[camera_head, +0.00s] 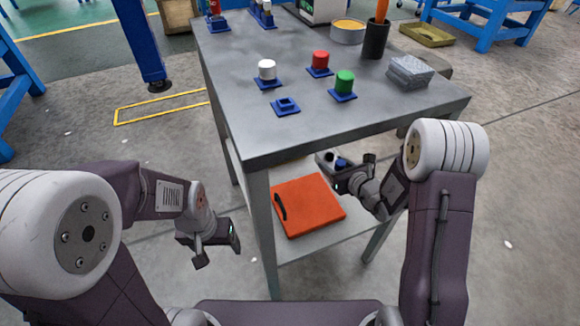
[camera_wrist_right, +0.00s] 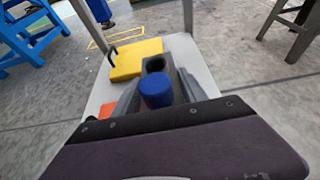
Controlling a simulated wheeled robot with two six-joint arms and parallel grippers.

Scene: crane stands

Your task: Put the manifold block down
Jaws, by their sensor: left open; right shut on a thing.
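The manifold block is a grey block with a dark round hole and a blue cylinder in it; it shows in the right wrist view (camera_wrist_right: 155,64) and partly in the head view (camera_head: 326,158). My right gripper (camera_head: 352,171) is shut on it, just in front of the table's front edge, below tabletop height and above the lower shelf. In the right wrist view the fingers (camera_wrist_right: 158,95) lie on either side of the block and the blue cylinder (camera_wrist_right: 157,91). My left gripper (camera_head: 218,249) is open and empty, low to the left of the table.
A grey slab stack (camera_head: 408,72) sits at right. The lower shelf holds an orange case (camera_head: 308,206) and a yellow case (camera_wrist_right: 137,58).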

